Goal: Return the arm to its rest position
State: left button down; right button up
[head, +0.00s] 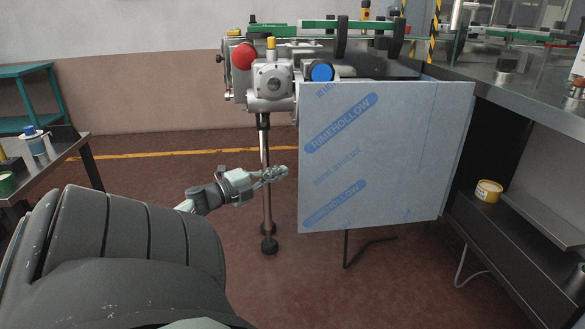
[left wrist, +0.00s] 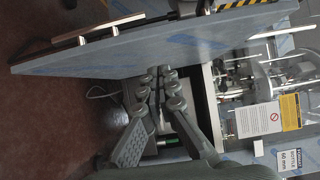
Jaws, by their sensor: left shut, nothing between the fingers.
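My left gripper (head: 276,174) is in the middle of the head view, just left of the film-wrapped panel (head: 385,155). Its fingers are shut with nothing between them. In the left wrist view the closed fingertips (left wrist: 160,82) show in front of the machine, close to the grey panel (left wrist: 130,52) in the picture. I cannot tell whether they touch it. My right gripper is not in either view.
A filler machine with a red knob (head: 243,56) and a blue knob (head: 321,72) stands behind. Its thin post (head: 266,205) is close to my gripper. A side table (head: 75,143) is at left, a steel bench (head: 520,85) at right. A yellow tub (head: 488,191) sits on a shelf.

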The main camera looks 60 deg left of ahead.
pick_arm(q)
jog(key=shift+s+a+r, duration=0.1)
jog(key=shift+s+a, duration=0.05)
jog(key=shift+s, duration=0.95)
jog(key=shift+s+a+r, duration=0.1)
jog(key=shift+s+a, duration=0.05)
jog(key=shift+s, duration=0.95)
jog(key=shift+f, duration=0.1)
